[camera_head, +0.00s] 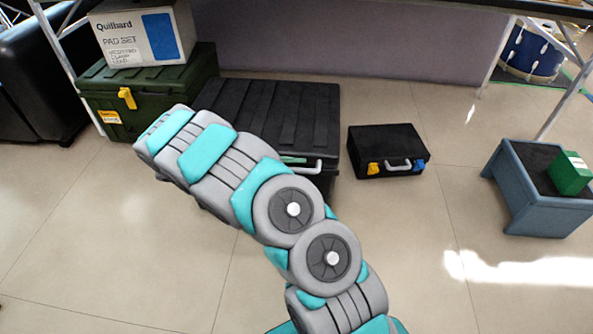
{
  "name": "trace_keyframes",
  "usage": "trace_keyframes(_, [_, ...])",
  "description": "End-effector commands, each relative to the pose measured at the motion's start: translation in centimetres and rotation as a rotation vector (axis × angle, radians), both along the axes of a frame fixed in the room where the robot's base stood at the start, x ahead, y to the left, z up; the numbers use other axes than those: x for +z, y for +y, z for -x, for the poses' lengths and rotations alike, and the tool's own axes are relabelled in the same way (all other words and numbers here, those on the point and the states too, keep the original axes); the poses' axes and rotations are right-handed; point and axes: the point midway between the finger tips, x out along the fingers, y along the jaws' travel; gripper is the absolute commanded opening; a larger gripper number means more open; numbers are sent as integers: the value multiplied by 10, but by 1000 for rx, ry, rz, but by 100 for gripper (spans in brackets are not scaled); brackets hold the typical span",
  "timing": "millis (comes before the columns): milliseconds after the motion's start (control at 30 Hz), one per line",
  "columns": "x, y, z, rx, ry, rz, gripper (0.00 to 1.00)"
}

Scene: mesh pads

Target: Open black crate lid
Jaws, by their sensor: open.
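The large black crate (285,105) stands on the floor behind my arm, in the upper middle of the view. Its ribbed lid looks shut. A silver handle (314,166) shows on its front, with a small teal patch beside it that I cannot identify. My arm crosses in front and hides the crate's left front and much of its front face. My arm reaches from the bottom edge up to the left. My gripper cannot be made out; the arm's far end shows no fingers.
A dark green crate (165,98) stands close on the left with a white box (115,42) on top. A small black case (372,140) with yellow and blue latches stands right. A blue-grey step (510,190) carries a green box (569,174). The front floor is clear.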

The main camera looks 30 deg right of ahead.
Motion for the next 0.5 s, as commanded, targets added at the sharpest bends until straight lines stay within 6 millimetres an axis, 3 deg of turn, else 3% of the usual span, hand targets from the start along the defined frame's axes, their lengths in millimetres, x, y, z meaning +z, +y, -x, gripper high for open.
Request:
trace_keyframes(267, [-1, -4, 2, -1, 1, 0, 50])
trace_keyframes(500, [-1, -4, 2, 0, 1, 1, 25])
